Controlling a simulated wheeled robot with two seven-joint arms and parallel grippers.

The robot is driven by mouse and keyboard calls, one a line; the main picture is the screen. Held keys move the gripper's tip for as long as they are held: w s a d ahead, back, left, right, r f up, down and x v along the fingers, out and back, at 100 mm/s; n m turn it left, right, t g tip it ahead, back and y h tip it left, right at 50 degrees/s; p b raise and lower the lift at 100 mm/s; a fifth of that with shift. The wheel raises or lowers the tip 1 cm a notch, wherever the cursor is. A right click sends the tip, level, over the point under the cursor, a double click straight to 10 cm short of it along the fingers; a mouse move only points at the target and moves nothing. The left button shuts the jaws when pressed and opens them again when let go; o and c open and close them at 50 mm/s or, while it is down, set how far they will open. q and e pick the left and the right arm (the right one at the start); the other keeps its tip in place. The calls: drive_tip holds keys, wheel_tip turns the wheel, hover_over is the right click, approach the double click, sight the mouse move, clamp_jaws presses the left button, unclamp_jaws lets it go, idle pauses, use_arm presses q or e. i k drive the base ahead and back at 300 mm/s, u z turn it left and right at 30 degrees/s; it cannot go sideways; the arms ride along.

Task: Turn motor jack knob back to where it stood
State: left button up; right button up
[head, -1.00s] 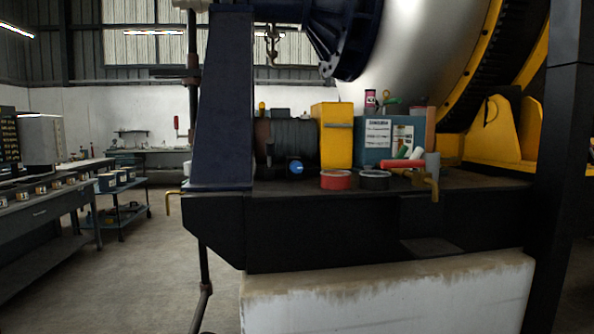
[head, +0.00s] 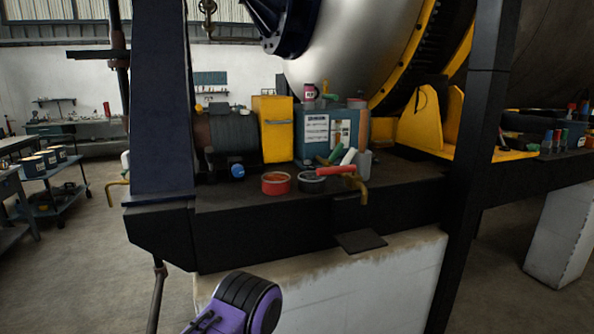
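A dark ribbed motor (head: 232,137) stands on the dark bench-like frame, left of a yellow box (head: 272,128). A small round blue knob (head: 238,170) sits low at the front of the motor. It may be the motor jack knob; any pointer or mark on it is too small to read. Neither gripper is in view. A purple and black part of my own arm shows at the bottom, well below the knob and apart from it.
A red-handled brass valve (head: 352,173) juts out at right. A navy column (head: 160,110) rises at left.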

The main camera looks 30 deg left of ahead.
sight(238, 171)
drive_tip(key=z, duration=0.9)
drive_tip(key=i, duration=1.6)
drive_tip(key=u, duration=2.4)
